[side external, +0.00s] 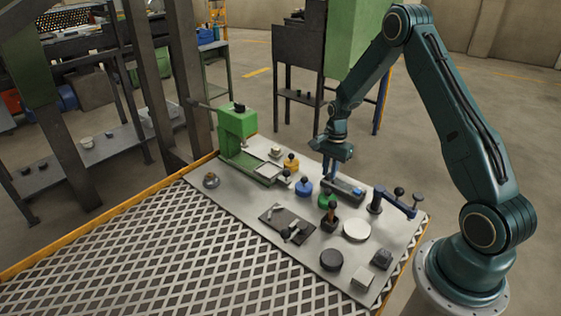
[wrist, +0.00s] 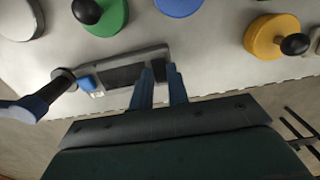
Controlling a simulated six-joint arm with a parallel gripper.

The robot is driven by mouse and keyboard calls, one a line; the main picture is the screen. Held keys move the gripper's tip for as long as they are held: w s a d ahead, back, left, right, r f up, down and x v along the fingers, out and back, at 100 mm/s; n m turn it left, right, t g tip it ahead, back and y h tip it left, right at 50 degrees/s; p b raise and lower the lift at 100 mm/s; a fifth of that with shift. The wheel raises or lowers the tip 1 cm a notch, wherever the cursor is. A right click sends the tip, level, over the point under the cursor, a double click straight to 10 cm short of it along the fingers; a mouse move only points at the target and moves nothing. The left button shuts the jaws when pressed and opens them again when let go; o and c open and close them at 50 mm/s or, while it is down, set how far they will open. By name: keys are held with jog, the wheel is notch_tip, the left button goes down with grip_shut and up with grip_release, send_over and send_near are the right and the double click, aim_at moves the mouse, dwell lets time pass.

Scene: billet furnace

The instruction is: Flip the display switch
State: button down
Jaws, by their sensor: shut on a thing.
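The display unit (side external: 345,187) is a low grey box near the back edge of the plate. The wrist view shows its dark screen (wrist: 123,75) and a blue button (wrist: 88,82) at its left end. My gripper (side external: 329,172) points down over the unit's left end in the side view. In the wrist view its two blue fingers (wrist: 160,72) are at the right part of the unit, a narrow gap between them. They are shut on a small dark part there, seemingly the display switch; the fingers hide most of it.
A blue-armed lever (side external: 398,203) stands right of the unit. Green (side external: 326,201), blue (side external: 303,188) and yellow (side external: 291,165) knobbed discs stand close by. A green press (side external: 238,130) stands at left.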

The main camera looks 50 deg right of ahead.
jog(key=c, duration=1.4)
grip_release()
jog(key=shift+o, duration=0.2)
jog(key=shift+r, duration=0.15)
notch_tip(320, 180, up, 14)
jog(key=shift+d+f, duration=0.2)
jog(key=shift+d, duration=0.25)
